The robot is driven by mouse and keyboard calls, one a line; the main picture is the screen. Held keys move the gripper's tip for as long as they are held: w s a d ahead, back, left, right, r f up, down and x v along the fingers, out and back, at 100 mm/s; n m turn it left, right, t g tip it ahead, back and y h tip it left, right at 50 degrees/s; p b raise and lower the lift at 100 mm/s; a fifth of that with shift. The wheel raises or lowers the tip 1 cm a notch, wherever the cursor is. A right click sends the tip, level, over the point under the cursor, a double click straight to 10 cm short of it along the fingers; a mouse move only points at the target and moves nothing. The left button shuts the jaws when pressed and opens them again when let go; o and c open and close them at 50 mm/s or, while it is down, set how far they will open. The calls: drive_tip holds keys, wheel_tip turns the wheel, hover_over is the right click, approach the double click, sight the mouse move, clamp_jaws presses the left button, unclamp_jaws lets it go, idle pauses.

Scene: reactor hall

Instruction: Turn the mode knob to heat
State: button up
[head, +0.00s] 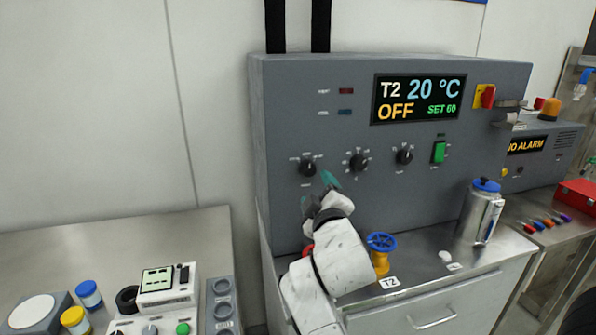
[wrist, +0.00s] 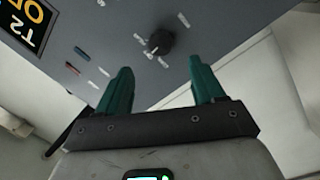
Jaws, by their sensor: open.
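The grey control panel (head: 440,170) carries three black knobs in a row: a left knob (head: 307,168), a middle knob (head: 358,161) and a right knob (head: 404,155). Their labels are too small to read, so I cannot tell which is the mode knob. The display (head: 418,98) reads T2, 20 °C, OFF, SET 60. My gripper (head: 322,188) is open and empty, just below and right of the left knob. In the wrist view, one knob (wrist: 160,42) stands beyond the gap between my green fingertips (wrist: 160,72), apart from them, with label marks around it.
A green switch (head: 438,152) and a red-yellow switch (head: 485,96) are on the panel's right. A blue-handled yellow valve (head: 381,258) stands on the counter close to my arm. A steel canister (head: 479,212) stands further right. A left bench (head: 130,240) holds small instruments.

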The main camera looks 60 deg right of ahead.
sight(310, 172)
drive_tip(key=p+x, duration=0.1)
drive_tip(key=x, duration=0.8)
drive_tip(key=shift+p, duration=0.35)
drive_tip(key=c, duration=1.1)
